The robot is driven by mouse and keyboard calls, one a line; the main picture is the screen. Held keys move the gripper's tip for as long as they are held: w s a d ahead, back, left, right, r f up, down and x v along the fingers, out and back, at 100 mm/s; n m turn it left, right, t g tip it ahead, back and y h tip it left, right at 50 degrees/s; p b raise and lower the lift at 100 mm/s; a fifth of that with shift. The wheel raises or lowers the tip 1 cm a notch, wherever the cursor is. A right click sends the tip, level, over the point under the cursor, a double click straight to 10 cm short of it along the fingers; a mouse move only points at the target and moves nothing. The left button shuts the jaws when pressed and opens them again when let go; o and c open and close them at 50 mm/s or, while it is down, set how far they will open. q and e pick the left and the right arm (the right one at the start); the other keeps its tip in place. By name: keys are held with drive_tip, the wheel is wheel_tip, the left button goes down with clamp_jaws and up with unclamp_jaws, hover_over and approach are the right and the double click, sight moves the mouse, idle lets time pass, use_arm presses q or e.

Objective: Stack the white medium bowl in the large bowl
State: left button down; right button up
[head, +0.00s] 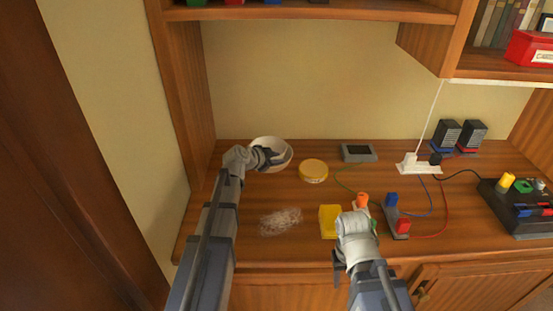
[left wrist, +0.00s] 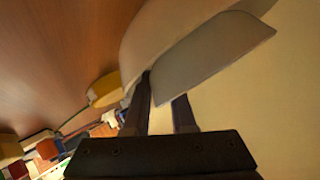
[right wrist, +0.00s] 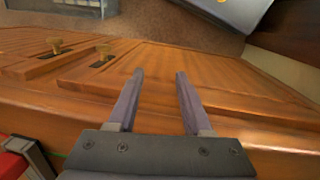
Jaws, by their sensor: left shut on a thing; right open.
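A white bowl (head: 284,163) stands at the back left of the desk, beside the wall. My left gripper (head: 268,156) reaches over it in the head view. In the left wrist view my left gripper (left wrist: 163,84) is shut on the wall of a pale bowl (left wrist: 215,60). A larger pale curved surface (left wrist: 150,38) shows right behind it, apparently a second bowl. The head view does not clearly separate the two bowls, so I cannot tell if one rests in the other. My right gripper (right wrist: 158,74) is open and empty, in front of the desk's front edge.
A round yellow-lidded container (head: 313,170) stands right of the bowl. A yellow box (head: 329,220), a red and blue block piece (head: 398,215), wires and a white power strip (head: 412,165) lie further right. A translucent patch (head: 281,221) lies front left. A shelf (head: 310,12) hangs above.

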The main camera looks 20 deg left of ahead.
use_arm(q)
drive_tip(key=c, duration=1)
unclamp_jaws()
